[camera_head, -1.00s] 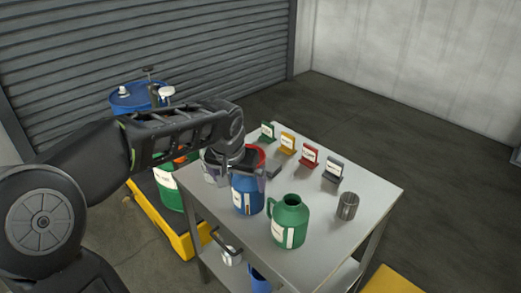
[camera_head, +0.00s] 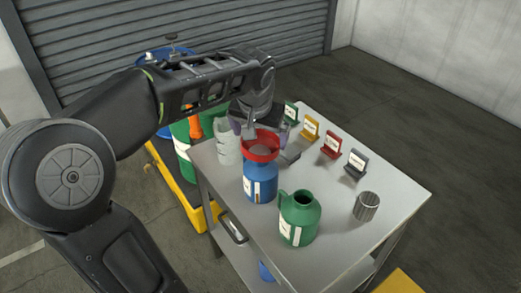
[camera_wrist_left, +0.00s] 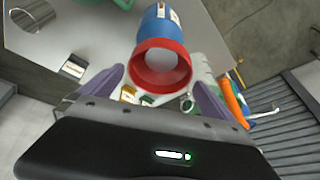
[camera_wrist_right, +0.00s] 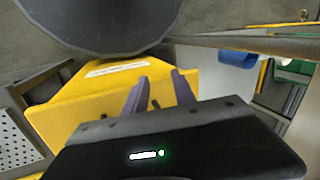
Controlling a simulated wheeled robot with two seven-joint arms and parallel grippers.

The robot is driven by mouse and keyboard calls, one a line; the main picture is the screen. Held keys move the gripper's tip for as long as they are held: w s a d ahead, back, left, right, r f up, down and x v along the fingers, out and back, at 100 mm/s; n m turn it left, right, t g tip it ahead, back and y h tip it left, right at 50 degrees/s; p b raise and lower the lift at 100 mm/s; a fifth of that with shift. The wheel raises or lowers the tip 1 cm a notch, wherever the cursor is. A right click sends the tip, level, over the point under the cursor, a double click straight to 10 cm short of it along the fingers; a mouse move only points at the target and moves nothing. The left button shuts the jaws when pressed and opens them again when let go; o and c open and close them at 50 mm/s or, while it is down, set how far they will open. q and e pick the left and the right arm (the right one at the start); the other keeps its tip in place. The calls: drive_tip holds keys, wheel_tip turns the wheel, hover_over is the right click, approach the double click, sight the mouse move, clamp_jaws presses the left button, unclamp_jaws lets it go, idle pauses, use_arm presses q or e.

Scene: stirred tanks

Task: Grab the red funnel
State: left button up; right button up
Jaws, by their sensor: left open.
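The red funnel (camera_head: 261,152) sits on top of a blue jug (camera_head: 260,187) near the table's left side. In the left wrist view the funnel (camera_wrist_left: 160,86) opens toward the camera, with the blue jug (camera_wrist_left: 158,26) behind it. My left gripper (camera_head: 264,132) is open and close to the funnel, on its far side in the head view. In the left wrist view the funnel lies in line with the gap between the fingers; contact cannot be told. My right gripper (camera_wrist_right: 159,78) shows only in its own wrist view, fingers apart and empty.
A green jug (camera_head: 299,217) and metal cup (camera_head: 366,206) stand on the grey table (camera_head: 385,180). A whitish container (camera_head: 228,150) stands beside the blue jug. Several coloured label stands line the back edge. A yellow cart (camera_head: 196,225) with drums is at left.

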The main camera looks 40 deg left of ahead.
sight(262, 149)
use_arm(q)
drive_tip(key=shift+x, duration=0.8)
drive_tip(key=shift+p+x, duration=0.4)
drive_tip(key=shift+x, duration=2.2)
drive_tip(key=shift+s, duration=0.1)
drive_tip(key=shift+d, duration=0.1)
drive_tip(key=c, duration=1.3)
drive_tip(key=shift+o, duration=0.2)
drive_tip(key=shift+r, duration=0.15)
wheel_tip(262, 149, up, 10)
